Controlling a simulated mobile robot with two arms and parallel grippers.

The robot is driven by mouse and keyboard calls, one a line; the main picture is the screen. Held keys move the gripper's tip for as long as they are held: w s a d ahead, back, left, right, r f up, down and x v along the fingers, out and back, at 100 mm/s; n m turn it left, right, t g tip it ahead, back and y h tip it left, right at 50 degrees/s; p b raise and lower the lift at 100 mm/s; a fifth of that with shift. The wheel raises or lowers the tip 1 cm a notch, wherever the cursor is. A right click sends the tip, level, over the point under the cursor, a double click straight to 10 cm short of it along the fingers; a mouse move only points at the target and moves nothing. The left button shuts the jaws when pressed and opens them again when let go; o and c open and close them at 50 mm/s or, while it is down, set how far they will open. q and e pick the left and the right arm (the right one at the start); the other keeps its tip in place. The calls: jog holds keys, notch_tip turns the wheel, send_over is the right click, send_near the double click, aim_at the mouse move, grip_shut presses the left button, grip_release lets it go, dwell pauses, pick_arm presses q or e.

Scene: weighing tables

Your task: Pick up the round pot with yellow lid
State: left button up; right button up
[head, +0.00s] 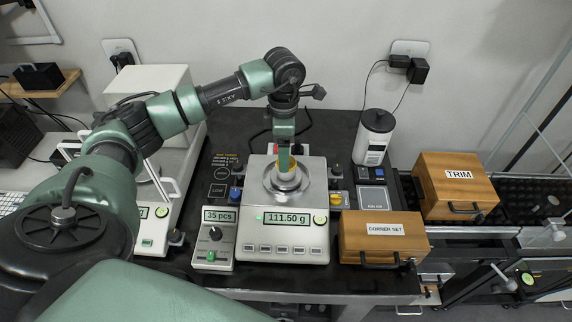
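The scale (283,247) has a green display reading 111.50 g. My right gripper is not in view.
A wooden box labelled CORNER SET (384,231) stands right of the scale, with a TRIM box (458,183) farther right. A white canister with a black lid (373,139) stands at the back right. A small 35 pcs unit (213,240) adjoins the scale's left.

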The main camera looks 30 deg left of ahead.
aim_at(288, 176)
pick_arm(q)
jog(key=f, duration=0.1)
jog(key=f+p, duration=0.1)
jog(key=f, duration=0.1)
jog(key=shift+d+f+p, duration=0.25)
jog(key=shift+f+p, duration=0.1)
jog(key=shift+f, duration=0.4)
jog(key=shift+c, duration=0.3)
jog(key=c, duration=1.4)
jog(key=shift+w, duration=0.1)
jog(key=shift+c, duration=0.4)
